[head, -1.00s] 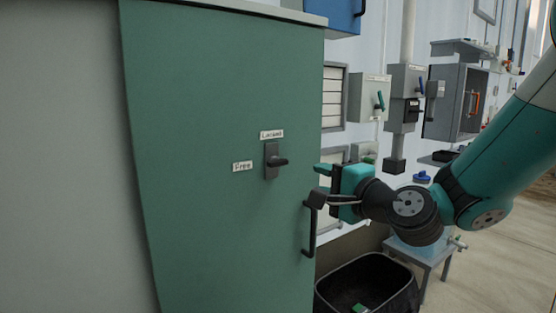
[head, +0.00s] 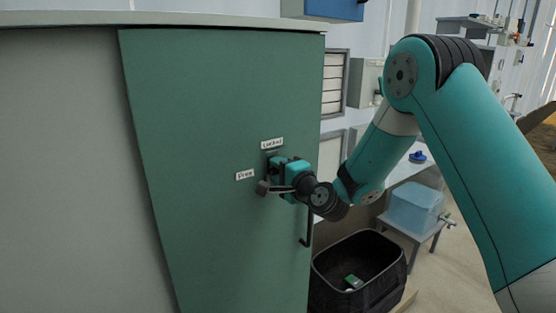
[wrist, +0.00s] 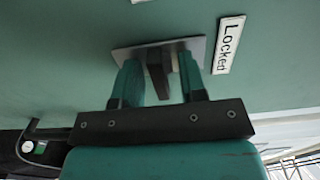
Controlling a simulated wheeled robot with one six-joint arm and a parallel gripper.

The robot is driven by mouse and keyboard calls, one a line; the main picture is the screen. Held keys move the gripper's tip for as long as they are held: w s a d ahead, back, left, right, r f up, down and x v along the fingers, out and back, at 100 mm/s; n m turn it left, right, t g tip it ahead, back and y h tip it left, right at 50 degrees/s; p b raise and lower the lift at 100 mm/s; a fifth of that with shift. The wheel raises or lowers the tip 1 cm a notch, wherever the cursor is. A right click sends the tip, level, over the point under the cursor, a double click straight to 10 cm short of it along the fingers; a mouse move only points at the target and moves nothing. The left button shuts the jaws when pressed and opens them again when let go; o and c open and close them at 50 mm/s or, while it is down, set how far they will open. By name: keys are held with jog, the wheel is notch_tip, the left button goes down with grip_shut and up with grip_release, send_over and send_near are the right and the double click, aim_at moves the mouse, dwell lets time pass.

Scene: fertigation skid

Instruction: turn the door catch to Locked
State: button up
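The door catch (wrist: 158,80) is a dark handle on a grey plate, set on the green cabinet door (head: 215,95). My gripper (wrist: 160,82) is open, with one teal finger on each side of the handle. Narrow gaps seem to show between fingers and handle, so I cannot tell whether either touches. In the head view my gripper (head: 274,178) is at the door and hides most of the catch. The "Locked" label (head: 272,143) is above the catch and the "Free" label (head: 244,175) is to its left. The handle's exact angle is hard to tell.
A dark door pull (head: 308,228) is below right of my gripper. A black bin (head: 330,285) with a small green item stands on the floor to the right. A translucent blue tank (head: 415,208) sits on a grey stand farther right.

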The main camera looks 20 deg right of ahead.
jog(key=shift+w, duration=0.15)
jog(key=c, duration=0.7)
